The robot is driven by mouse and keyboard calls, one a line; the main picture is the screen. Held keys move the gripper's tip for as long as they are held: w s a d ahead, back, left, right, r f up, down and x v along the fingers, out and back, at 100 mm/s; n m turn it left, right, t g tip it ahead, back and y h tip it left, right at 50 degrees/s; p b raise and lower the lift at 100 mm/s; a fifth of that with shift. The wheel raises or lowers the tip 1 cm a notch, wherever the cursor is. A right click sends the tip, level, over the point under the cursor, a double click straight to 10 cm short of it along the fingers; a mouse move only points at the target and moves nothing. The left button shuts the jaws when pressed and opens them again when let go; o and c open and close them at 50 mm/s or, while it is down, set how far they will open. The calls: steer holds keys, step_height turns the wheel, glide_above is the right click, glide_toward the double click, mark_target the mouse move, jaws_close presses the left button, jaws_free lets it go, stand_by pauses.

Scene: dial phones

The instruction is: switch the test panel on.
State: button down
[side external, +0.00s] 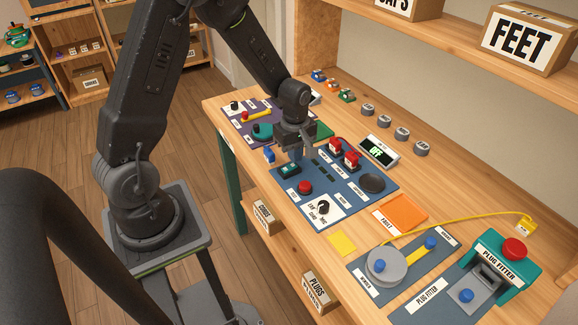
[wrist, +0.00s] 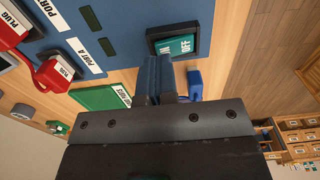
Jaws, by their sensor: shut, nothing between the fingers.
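The blue test panel (side external: 330,178) lies on the bench. Its teal rocker switch (side external: 289,169) sits in a dark frame at the panel's left edge. In the wrist view the rocker (wrist: 176,46) is close, with OFF readable on its right part. A small display (side external: 379,151) behind the panel reads OFF in green. My gripper (side external: 297,153) points down near the rocker. Its fingers (wrist: 160,62) are shut and empty, with tips just short of the rocker's frame in the wrist view. I cannot tell whether they touch it.
Red plugs (side external: 345,155), a red button (side external: 305,187), a selector knob (side external: 323,207) and a dark round pad (side external: 372,183) are on the panel. A purple panel (side external: 250,120) lies beyond. An orange mat (side external: 403,210) lies to the right.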

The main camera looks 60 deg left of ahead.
mark_target(292, 182)
steer(key=shift+f, duration=1)
stand_by(0.4)
steer(key=shift+r, duration=3.5)
steer(key=s+d+r+m+t, duration=0.2)
steer(key=s+d+r+m, duration=0.3)
steer(key=s+r+m, duration=0.3)
steer(key=s+d+r+m+t, duration=0.3)
steer(key=s+d+r+m, duration=0.2)
steer(key=s+r+m, duration=0.3)
step_height(292, 182, up, 2)
steer(key=shift+s+d+r+m+t, duration=0.2)
steer(key=shift+s+m+t, duration=0.15)
steer(key=shift+m, duration=0.65)
steer(key=shift+w, duration=0.1)
